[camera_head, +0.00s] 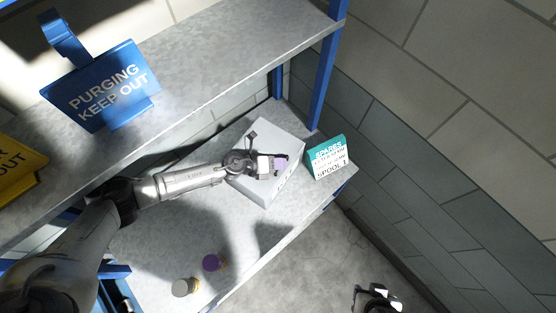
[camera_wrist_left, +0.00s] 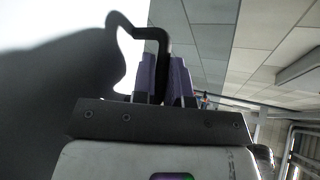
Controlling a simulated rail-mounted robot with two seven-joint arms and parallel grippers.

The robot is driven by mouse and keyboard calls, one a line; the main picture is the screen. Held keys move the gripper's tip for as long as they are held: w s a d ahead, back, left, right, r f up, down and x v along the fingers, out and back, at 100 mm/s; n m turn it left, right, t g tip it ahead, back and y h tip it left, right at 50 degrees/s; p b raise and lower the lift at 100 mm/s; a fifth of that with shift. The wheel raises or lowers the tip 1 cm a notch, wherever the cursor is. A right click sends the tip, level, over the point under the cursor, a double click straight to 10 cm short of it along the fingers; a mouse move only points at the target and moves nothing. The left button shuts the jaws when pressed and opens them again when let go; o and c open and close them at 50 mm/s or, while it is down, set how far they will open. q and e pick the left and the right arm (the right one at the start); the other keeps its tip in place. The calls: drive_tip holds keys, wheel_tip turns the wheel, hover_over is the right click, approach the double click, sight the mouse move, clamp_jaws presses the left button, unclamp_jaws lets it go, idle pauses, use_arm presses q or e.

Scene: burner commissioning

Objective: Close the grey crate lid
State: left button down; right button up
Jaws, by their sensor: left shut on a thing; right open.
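The light grey crate (camera_head: 283,184) stands at the back right of the lower shelf in the head view. Its pale lid (camera_head: 277,132) looks down over the top; I cannot tell whether a small gap is left under it. My left gripper (camera_head: 279,162) is at the lid, with its arm reaching across from the left. In the left wrist view the purple fingers (camera_wrist_left: 166,78) are shut on a black bent handle (camera_wrist_left: 150,33) beside a bright white surface. My right gripper (camera_head: 378,298) is open and empty, low at the bottom right above the floor.
A teal sign (camera_head: 327,158) stands right of the crate. A purple-topped jar (camera_head: 213,262) and a beige-topped jar (camera_head: 184,288) stand near the lower shelf's front edge. The upper shelf (camera_head: 220,60) holds a blue sign (camera_head: 103,88) and a yellow sign (camera_head: 18,168). A blue post (camera_head: 325,80) rises behind.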

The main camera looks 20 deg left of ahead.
use_arm(q)
drive_tip(key=shift+a+f, duration=0.1)
drive_tip(key=shift+f, duration=0.1)
drive_tip(key=c, duration=1.4)
unclamp_jaws()
drive_tip(key=shift+c, duration=0.2)
drive_tip(key=shift+r, duration=0.1)
